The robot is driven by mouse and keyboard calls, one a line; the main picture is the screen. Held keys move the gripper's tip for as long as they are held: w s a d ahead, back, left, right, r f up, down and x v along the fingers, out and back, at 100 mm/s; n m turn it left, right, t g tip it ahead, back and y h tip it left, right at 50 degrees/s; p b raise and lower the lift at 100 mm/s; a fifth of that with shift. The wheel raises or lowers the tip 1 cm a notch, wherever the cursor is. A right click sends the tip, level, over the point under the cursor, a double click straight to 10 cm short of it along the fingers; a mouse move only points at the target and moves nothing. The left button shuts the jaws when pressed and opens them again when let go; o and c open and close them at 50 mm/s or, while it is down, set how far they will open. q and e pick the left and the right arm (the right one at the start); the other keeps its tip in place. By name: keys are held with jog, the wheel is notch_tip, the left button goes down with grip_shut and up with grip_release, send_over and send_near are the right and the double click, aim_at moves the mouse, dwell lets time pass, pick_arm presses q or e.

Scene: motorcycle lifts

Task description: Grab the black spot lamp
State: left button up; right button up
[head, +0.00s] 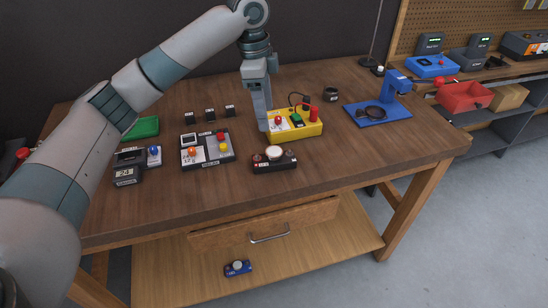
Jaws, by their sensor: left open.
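A small black round object (331,93) stands at the back of the wooden table, right of the yellow control box; it may be the black spot lamp, but it is too small to tell. My left gripper (264,126) points down over the middle of the table, at the left end of the yellow box (311,128). It is open with nothing seen between its fingers, and it is left of and nearer than the black object. I cannot tell whether its tips touch the table. My right gripper is out of view.
A black box with a white dome (274,154) lies in front of my gripper. A button panel (207,149) and several small black blocks lie to the left. A blue stand (379,112) stands at right. The table's (370,155) right front is clear.

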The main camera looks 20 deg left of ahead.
pick_arm(q)
jog(key=p, duration=0.2)
send_over(274, 151)
jog(key=a, duration=0.1)
jog(key=f, duration=0.7)
jog(key=shift+s+a, duration=0.15)
jog(key=shift+a, duration=0.05)
jog(key=shift+f, duration=0.45)
jog(key=shift+d, duration=0.1)
jog(key=shift+d+f+p, duration=0.1)
jog(key=shift+f+p, duration=0.3)
jog(key=shift+p, duration=0.2)
jog(key=f+p, duration=0.1)
jog(key=f, duration=0.2)
jog(key=shift+d+p, duration=0.3)
jog(key=shift+p, duration=0.05)
jog(key=shift+f, duration=0.65)
jog(key=shift+r, duration=0.1)
grip_shut()
